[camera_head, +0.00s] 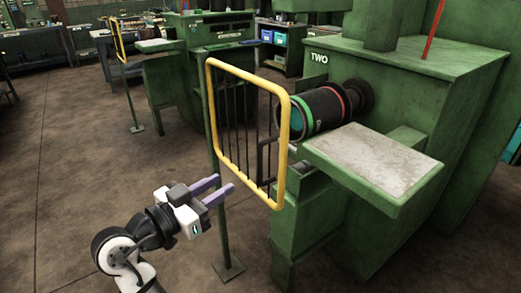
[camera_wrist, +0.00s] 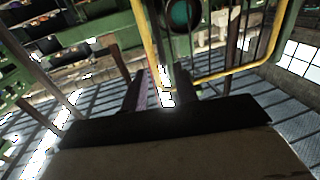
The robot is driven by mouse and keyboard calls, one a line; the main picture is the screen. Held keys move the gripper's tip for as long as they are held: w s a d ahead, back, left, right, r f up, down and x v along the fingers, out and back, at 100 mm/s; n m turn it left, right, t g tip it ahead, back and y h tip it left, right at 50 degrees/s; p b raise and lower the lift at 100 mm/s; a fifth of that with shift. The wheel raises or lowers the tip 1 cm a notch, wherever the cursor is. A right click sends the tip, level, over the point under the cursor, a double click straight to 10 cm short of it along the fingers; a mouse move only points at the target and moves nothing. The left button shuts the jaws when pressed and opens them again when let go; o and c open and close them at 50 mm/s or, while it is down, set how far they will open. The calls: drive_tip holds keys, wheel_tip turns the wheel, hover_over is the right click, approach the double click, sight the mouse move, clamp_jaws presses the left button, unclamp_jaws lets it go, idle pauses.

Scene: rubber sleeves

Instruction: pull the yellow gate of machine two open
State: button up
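The yellow gate (camera_head: 287,140) of machine two is an upright yellow tube frame with dark bars, standing in front of the machine's dark roller. Its left side runs beside a thin green post (camera_head: 221,225). My gripper (camera_head: 226,183) is near the gate's lower left corner, its two purple fingers apart and empty. In the wrist view, a yellow side tube of the gate (camera_wrist: 147,40) lines up with the gap between my fingers (camera_wrist: 160,82), seemingly beyond the tips. I cannot tell whether they touch it.
Green machine two (camera_head: 440,75), marked TWO, stands right of the gate, with a roller (camera_head: 325,106) and a pale-topped shelf (camera_head: 365,158) jutting forward. Another green machine (camera_head: 170,85) stands behind left, with another yellow gate (camera_head: 118,38). The brown floor at left is clear.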

drive_tip(key=p, duration=0.3)
hover_over(260, 183)
drive_tip(key=shift+w, duration=0.35)
drive_tip(key=shift+c, duration=0.2)
clamp_jaws()
